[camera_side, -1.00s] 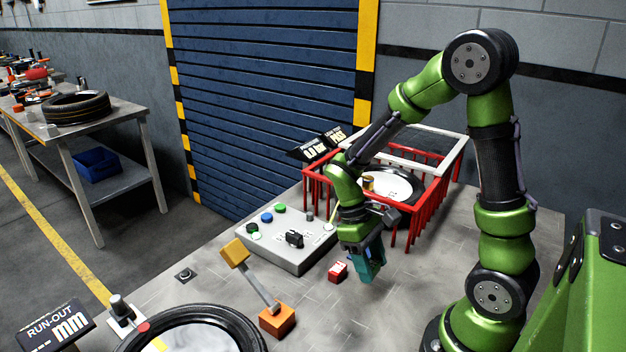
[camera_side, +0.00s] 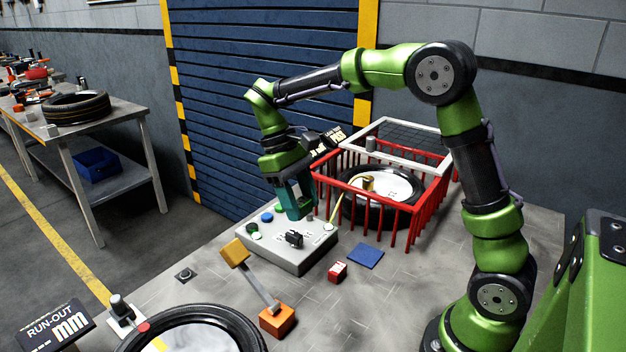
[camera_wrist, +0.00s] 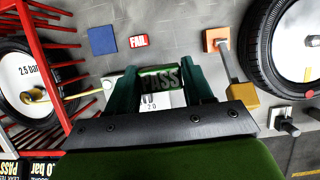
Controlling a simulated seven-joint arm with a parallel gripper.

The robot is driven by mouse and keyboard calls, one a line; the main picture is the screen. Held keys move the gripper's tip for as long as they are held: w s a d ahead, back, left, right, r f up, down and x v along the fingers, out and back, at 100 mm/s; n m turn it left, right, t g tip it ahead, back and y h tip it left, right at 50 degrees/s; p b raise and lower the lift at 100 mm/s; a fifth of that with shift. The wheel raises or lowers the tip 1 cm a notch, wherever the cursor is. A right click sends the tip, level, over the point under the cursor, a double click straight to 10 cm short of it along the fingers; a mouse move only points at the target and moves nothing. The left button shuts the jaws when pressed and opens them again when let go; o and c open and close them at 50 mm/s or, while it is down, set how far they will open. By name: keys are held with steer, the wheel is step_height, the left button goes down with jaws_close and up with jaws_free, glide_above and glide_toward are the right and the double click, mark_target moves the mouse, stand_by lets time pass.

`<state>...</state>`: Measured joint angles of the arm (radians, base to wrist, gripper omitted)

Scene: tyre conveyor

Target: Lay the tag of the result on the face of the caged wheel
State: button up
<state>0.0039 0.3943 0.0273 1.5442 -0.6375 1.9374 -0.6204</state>
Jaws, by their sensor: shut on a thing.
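My gripper (camera_side: 298,212) is above the grey control box, left of the red cage. In the wrist view its teal fingers (camera_wrist: 163,85) are shut on a tag marked PASS (camera_wrist: 160,79); the side view hides this tag. The caged wheel (camera_side: 398,186), a black tyre with a white face, lies flat inside the cage. Its face shows "2.5 bar" in the wrist view (camera_wrist: 30,72). A red FAIL tag (camera_side: 338,271) lies on the table by the control box. A small display (camera_side: 335,138) behind the cage appears to read PASS.
The red cage (camera_side: 417,212) has upright bars and a white-framed mesh top (camera_side: 385,152). A yellow hose (camera_wrist: 75,97) runs to a brass fitting on the wheel. The control box (camera_side: 317,252) has buttons and a black knob. A blue square (camera_side: 365,256) and an orange-based lever (camera_side: 277,319) stand clear.

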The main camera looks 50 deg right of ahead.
steer(key=s+a+f+n, duration=0.1)
steer(key=s+a+f, duration=0.15)
steer(key=a, duration=0.25)
glide_above(305, 343)
steer(key=w, duration=0.1)
step_height(305, 343, down, 8)
steer(key=f, duration=0.1)
steer(key=f+m, duration=0.1)
steer(key=f, duration=0.1)
steer(key=shift+w+f, duration=0.2)
steer(key=shift+f, duration=2.25)
steer(key=shift+f, duration=0.2)
steer(key=o, duration=1)
